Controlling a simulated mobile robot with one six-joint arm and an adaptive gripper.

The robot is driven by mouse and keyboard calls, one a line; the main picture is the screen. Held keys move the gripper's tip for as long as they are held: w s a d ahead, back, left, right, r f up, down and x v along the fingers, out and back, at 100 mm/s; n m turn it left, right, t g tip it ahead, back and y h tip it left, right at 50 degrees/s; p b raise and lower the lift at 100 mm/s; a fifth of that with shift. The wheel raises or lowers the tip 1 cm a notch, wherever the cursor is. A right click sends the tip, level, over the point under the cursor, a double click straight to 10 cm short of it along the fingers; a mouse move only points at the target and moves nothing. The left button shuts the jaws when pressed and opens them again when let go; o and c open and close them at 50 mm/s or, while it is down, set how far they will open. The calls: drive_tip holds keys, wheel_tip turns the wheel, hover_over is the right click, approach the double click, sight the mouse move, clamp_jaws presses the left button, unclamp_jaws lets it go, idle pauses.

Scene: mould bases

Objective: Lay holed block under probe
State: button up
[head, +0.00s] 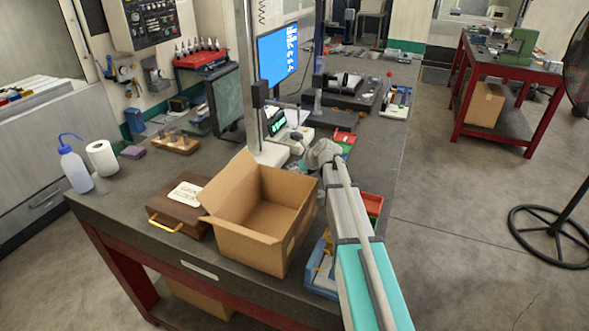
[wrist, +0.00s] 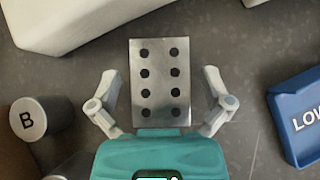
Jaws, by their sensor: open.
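The holed block (wrist: 160,60) is a flat grey metal plate with two rows of round holes. It lies on the dark bench top in the middle of the wrist view. My gripper (wrist: 160,76) is open, with one finger on each side of the block and a gap at both sides. In the head view my gripper (head: 322,153) is low over the bench beyond the cardboard box, and I cannot make out the block there. A tall pale measuring stand (head: 266,152) rises left of my gripper. I cannot pick out its probe tip clearly.
An open cardboard box (head: 262,232) stands close in front of the stand. A blue tray marked "LOW" (wrist: 298,122) lies right of the block. A pale body (wrist: 75,22) is just beyond the block.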

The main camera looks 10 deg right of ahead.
drive_tip(key=shift+r, duration=0.15)
drive_tip(key=shift+s+d+r+p, duration=0.2)
drive_tip(key=shift+s+r+p, duration=0.15)
drive_tip(key=shift+p, duration=0.15)
drive_tip(key=p+v, duration=0.6)
drive_tip(key=v, duration=0.2)
drive_tip(key=shift+s+r, duration=0.15)
drive_tip(key=shift+r, duration=0.15)
drive_tip(key=shift+p+v, duration=0.85)
drive_tip(key=shift+v, duration=0.3)
